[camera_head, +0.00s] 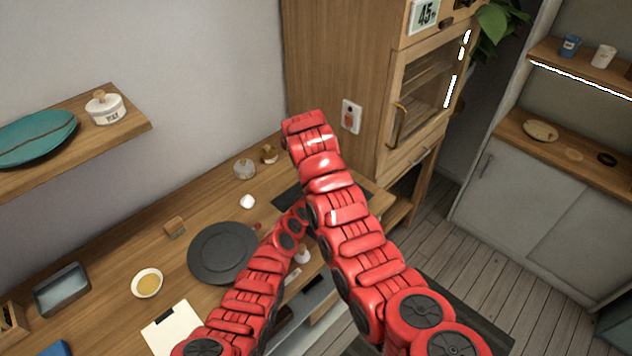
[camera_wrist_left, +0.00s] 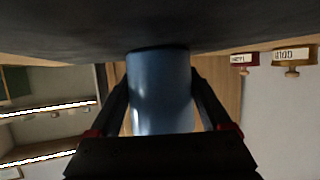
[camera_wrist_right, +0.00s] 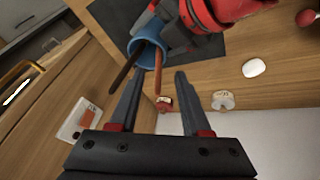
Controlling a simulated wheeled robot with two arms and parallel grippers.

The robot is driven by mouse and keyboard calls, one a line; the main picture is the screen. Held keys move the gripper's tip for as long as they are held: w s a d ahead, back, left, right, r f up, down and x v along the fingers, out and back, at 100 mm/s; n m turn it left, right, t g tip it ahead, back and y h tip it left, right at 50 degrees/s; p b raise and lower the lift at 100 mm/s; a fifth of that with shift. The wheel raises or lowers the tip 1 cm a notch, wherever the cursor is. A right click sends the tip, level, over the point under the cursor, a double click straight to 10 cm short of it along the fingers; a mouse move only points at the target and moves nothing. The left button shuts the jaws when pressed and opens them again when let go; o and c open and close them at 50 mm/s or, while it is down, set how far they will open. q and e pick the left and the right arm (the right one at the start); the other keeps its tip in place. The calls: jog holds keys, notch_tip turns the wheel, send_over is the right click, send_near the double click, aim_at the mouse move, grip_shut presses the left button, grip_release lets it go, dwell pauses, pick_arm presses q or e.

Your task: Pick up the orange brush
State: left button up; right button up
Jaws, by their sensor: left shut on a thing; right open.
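A blue cup (camera_wrist_right: 147,50) holds two sticks, as the right wrist view shows. One is the orange-brown brush (camera_wrist_right: 158,76), the other a dark stick (camera_wrist_right: 124,68). My left gripper (camera_wrist_left: 162,88) is shut on the blue cup, which also shows in the left wrist view (camera_wrist_left: 158,105). My right gripper (camera_wrist_right: 158,80) is open. The orange brush's stick appears in the gap between its fingers; the dark stick crosses near the left-hand finger. I cannot tell the depth or any contact. In the head view my arms hide the cup and both grippers.
A dark mat (camera_wrist_right: 215,50) lies under the cup area. On the counter are a dark round plate (camera_head: 214,262), a yellow-filled bowl (camera_head: 147,284), a grey tray (camera_head: 62,290) and a clipboard (camera_head: 172,328). A tall wooden cabinet (camera_head: 335,65) stands behind my right arm.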

jog(key=shift+x, duration=2.95)
jog(key=shift+d+f, duration=0.1)
grip_shut()
